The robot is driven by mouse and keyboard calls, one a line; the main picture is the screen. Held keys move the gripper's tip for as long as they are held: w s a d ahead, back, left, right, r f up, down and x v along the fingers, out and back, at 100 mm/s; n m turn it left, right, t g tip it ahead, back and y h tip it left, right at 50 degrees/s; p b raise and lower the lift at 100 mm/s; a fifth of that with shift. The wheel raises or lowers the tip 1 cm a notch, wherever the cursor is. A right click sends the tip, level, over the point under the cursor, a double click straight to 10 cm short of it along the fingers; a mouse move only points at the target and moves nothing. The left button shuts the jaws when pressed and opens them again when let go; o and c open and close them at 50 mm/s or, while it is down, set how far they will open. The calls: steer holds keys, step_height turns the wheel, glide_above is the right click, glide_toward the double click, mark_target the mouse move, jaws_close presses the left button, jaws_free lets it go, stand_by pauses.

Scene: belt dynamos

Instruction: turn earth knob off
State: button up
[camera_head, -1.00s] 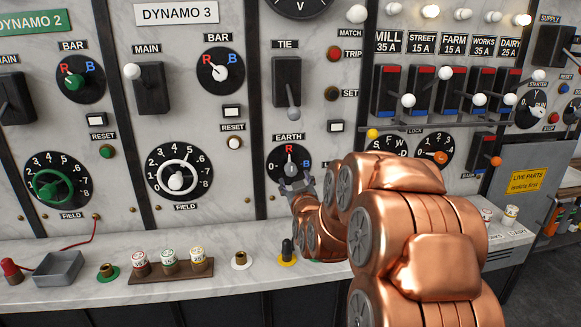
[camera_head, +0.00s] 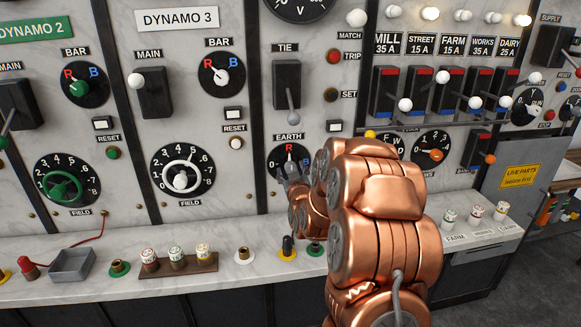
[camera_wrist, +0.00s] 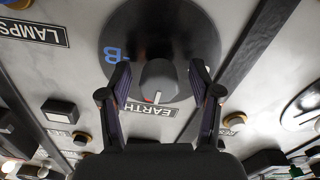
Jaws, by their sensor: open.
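The earth knob sits on a round black dial (camera_head: 274,158) under the EARTH label (camera_head: 289,137), with a red R at the top and 0 at left. My gripper (camera_wrist: 160,82) is open, with one finger on each side of the knob and gaps visible between.
The tie switch lever (camera_head: 291,103) hangs just above the earth dial. The dynamo 3 field dial (camera_head: 183,169) is to the left. Below runs a marble ledge (camera_head: 210,284) with terminals and a wooden fuse block (camera_head: 176,264). Load switches (camera_head: 420,92) are at upper right.

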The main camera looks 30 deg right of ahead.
steer(key=shift+w+d, duration=0.2)
steer(key=shift+w, duration=0.25)
steer(key=c, duration=1.1)
